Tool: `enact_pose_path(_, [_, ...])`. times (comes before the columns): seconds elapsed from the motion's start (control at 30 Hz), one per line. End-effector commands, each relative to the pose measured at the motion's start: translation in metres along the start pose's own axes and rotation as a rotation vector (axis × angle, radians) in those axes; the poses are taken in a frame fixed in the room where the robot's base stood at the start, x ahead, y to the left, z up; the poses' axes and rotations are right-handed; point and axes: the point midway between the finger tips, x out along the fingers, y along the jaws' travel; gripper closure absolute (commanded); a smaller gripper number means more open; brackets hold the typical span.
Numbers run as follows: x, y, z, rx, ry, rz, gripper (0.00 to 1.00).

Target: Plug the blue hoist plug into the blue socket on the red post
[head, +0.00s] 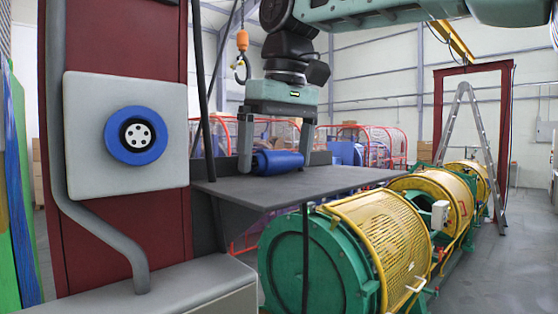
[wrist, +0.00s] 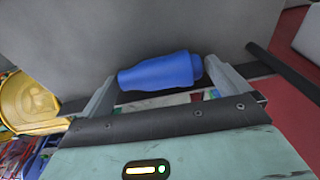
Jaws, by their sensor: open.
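The blue hoist plug (head: 277,162) lies on its side on a grey shelf (head: 330,182) in the head view. It also shows in the wrist view (wrist: 160,71), lengthwise across the space between the fingers. My gripper (head: 275,168) points down over the plug with its fingers apart, one near each end of the plug. In the wrist view my gripper (wrist: 163,80) is open; I cannot tell whether a finger touches the plug. The blue socket (head: 136,136), a round ring with a white pin face, is on a grey box (head: 85,165) on the red post (head: 115,40) at left.
A grey conduit (head: 55,170) runs down the post. A dark cable (head: 200,90) hangs between the post and my gripper. The green and yellow strander (head: 375,235) stands below and right of the shelf. An orange hook (head: 242,42) hangs behind. The shelf's right part is bare.

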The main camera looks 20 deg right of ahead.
Motion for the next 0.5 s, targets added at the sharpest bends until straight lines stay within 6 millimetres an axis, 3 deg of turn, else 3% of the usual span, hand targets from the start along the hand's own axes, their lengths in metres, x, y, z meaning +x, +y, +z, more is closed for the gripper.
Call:
enact_pose_path(0.07, [0.0,0.0,0.0,0.0,0.0,0.0,0.0])
enact_pose_path(0.2, [0.0,0.0,0.0,0.0,-0.001,0.0,0.39])
enact_pose_path(0.3, [-0.0003,0.0,-0.0001,0.0,0.0,0.0,0.45])
enact_pose_path(0.5, [-0.0007,0.0,-0.0002,0.0,0.0,0.0,0.45])
